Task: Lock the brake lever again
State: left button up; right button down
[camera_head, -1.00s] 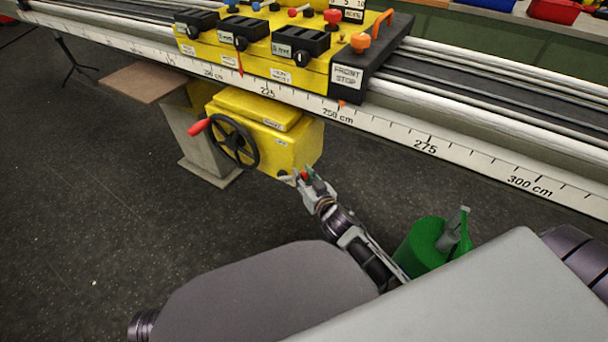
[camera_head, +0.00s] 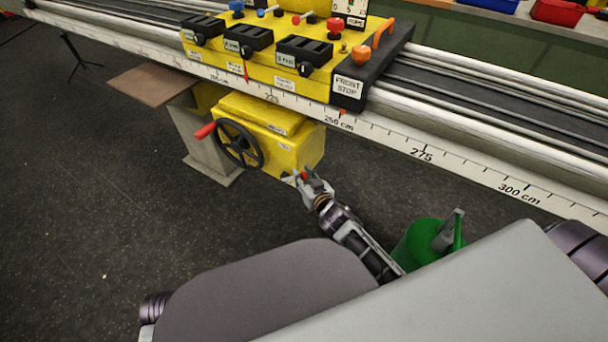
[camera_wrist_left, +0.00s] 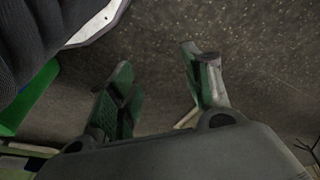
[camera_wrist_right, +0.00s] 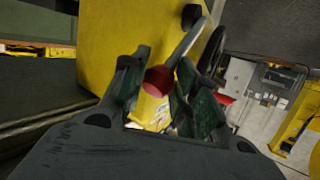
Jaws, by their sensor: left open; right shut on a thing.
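The brake lever (camera_wrist_right: 187,42) is a grey bent rod with a red knob (camera_wrist_right: 157,78) at its end, in front of the yellow gearbox (camera_head: 290,150). My right gripper (camera_wrist_right: 160,88) is shut on the red knob, below the gearbox's right front corner. In the head view the red knob shows small between the fingers of my right gripper (camera_head: 304,178); the rod is mostly hidden there. My left gripper (camera_wrist_left: 165,90) shows only in the left wrist view. It is open and empty above the dark floor.
A black handwheel (camera_head: 238,145) with a red handle is on the gearbox front. The yellow carriage (camera_head: 260,50) sits on the long rail with a centimetre scale (camera_head: 425,152). A green can (camera_head: 420,245) stands right of my right arm.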

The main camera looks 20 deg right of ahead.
jog(key=shift+w+d+r+p, duration=0.1)
jog(key=shift+w+r+p, duration=0.25)
jog(key=shift+p, duration=0.7)
pick_arm(q)
jog(key=shift+g, duration=0.4)
jog(key=shift+s+a+f+p, duration=0.1)
jog(key=shift+s+a+f, duration=0.05)
jog(key=shift+f, duration=0.5)
jog(key=shift+s+a+f+p, duration=0.15)
jog(key=shift+f, duration=0.55)
jog(key=shift+s+a+f+p, duration=0.1)
jog(key=shift+s+a+f, duration=0.05)
jog(key=shift+f, duration=0.5)
pick_arm(e)
jog(key=shift+g, duration=0.3)
jog(key=c, duration=1.1)
grip_release()
jog(key=shift+s+a, duration=0.1)
jog(key=shift+a, duration=0.1)
jog(key=shift+s, duration=0.15)
jog(key=shift+v, duration=5.8)
